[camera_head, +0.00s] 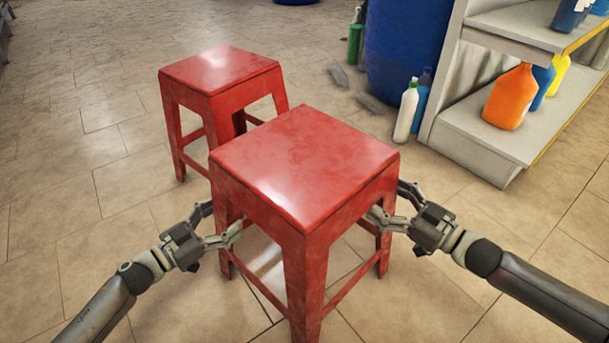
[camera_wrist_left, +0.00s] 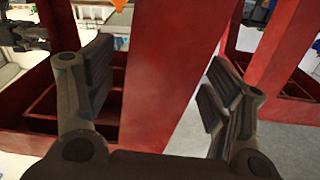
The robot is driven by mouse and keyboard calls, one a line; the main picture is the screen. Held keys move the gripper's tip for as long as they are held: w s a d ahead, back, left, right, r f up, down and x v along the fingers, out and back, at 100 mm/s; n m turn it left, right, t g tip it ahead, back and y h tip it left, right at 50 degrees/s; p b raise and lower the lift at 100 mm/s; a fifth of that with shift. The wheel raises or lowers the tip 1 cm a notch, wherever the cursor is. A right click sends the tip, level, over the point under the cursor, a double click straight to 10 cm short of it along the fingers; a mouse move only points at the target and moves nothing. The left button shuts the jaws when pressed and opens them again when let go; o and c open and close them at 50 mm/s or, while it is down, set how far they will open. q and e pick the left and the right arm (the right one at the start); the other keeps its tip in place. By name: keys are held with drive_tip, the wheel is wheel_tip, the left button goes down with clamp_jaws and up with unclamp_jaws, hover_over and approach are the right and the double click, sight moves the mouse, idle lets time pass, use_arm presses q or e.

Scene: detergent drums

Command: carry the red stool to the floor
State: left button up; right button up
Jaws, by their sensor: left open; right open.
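The nearer red stool (camera_head: 305,165) stands upright between my two grippers, its seat level. Its front leg runs to the bottom of the head view; I cannot tell for sure whether all its feet touch the floor (camera_head: 75,215). My left gripper (camera_head: 223,219) is open at the stool's left side. In the left wrist view, a red leg (camera_wrist_left: 165,75) stands between the spread fingers of the left gripper (camera_wrist_left: 155,85), with a gap on the right finger's side.
A second red stool (camera_head: 220,85) stands close behind on the left. A blue drum (camera_head: 405,45), a white bottle (camera_head: 406,112) and a shelf (camera_head: 490,135) with an orange jug (camera_head: 511,97) are at the back right. Floor at the left is clear.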

use_arm(q)
clamp_jaws()
use_arm(e)
clamp_jaws()
use_arm(q)
drive_tip(key=shift+r, duration=0.2)
use_arm(e)
drive_tip(key=shift+r, duration=0.2)
